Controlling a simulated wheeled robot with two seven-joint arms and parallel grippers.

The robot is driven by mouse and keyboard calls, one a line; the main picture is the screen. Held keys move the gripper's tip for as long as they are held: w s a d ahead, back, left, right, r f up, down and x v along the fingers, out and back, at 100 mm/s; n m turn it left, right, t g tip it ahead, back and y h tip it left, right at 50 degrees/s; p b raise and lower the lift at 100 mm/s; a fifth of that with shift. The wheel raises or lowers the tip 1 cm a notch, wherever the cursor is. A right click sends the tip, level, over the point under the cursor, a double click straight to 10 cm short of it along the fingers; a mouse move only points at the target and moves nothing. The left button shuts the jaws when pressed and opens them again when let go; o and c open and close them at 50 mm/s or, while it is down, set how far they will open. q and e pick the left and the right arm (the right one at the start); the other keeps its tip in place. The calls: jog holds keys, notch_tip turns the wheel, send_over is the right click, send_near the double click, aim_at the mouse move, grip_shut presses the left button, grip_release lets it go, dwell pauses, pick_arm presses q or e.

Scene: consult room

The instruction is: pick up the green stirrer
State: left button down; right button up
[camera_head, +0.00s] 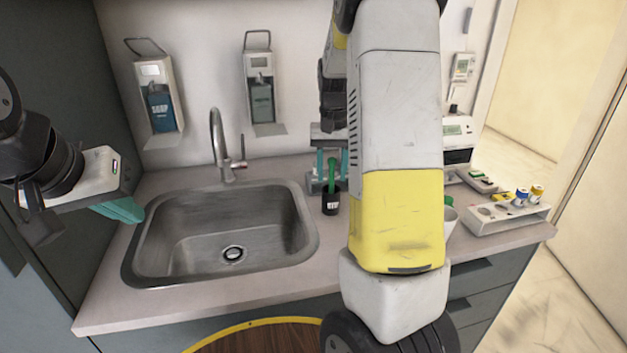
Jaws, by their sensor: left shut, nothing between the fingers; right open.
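The green stirrer (331,173) stands upright in a small black cup (331,203) on the counter, right of the sink. My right gripper (332,165) points down at it from above and behind, with its teal fingers apart. The stirrer shows between these fingers in the picture; I cannot tell whether they touch it. My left gripper (124,211) is shut and empty over the left edge of the sink, far from the stirrer.
The steel sink (160,250) with its tap (216,140) fills the counter's left part. A white cup (450,220), partly hidden by my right arm, and a white rack (500,222) stand to the right. Two dispensers (160,105) (262,95) hang on the wall.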

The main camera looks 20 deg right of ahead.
aim_at(331, 184)
jog(key=shift+f, duration=1.35)
grip_shut()
jog(key=shift+r, duration=0.1)
